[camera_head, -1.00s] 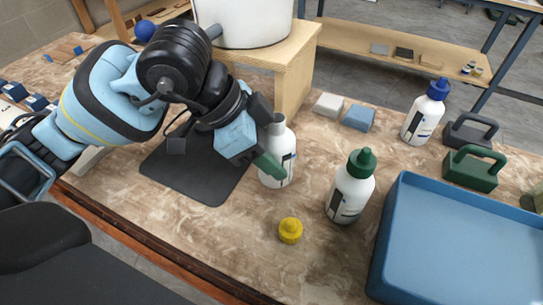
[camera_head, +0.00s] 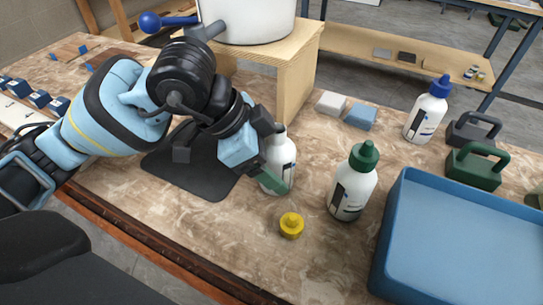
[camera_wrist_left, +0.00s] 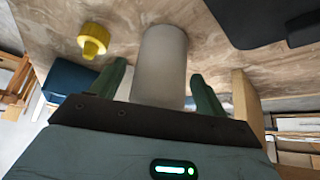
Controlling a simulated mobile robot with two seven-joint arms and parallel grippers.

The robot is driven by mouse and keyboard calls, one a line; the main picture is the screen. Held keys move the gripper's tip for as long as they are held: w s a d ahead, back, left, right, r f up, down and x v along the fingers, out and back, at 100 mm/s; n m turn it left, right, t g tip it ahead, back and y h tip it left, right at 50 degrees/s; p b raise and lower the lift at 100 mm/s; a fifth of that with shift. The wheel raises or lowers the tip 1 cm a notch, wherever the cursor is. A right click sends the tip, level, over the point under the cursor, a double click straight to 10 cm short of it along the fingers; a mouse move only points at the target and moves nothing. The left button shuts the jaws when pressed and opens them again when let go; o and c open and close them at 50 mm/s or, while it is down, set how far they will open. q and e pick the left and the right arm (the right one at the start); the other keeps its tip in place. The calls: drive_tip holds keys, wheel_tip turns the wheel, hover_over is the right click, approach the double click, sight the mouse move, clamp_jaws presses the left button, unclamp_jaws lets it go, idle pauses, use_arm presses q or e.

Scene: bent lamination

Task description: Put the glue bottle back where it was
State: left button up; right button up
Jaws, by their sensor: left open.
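The white bottle without a cap (camera_head: 283,152) stands upright on the marbled table, just right of the dark mat. My left gripper (camera_head: 268,168) is around it, low on its body. In the left wrist view the bottle (camera_wrist_left: 160,65) is between the two green fingers of the gripper (camera_wrist_left: 158,82), with a gap on each side, so the gripper is open. A yellow cap (camera_head: 291,226) sits on the table in front of the bottle. Two other bottles, one green-capped (camera_head: 352,187) and one blue-capped (camera_head: 428,112), stand to the right. My right gripper is out of view.
A blue tray (camera_head: 385,240) fills the right front. White (camera_head: 331,103) and blue (camera_head: 361,117) blocks lie behind. Dark (camera_head: 472,132) and green (camera_head: 474,168) handled blocks are at right. The dark mat (camera_head: 205,185) lies under my arm. A wooden stand (camera_head: 297,70) holds a white pot (camera_head: 250,22).

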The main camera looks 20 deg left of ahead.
use_arm(q)
drive_tip(key=shift+r, duration=0.1)
drive_tip(key=shift+a+r, duration=0.1)
drive_tip(key=shift+r, duration=0.15)
drive_tip(key=v, duration=1.1)
drive_tip(key=shift+r+p, duration=0.25)
drive_tip(key=shift+p, duration=0.2)
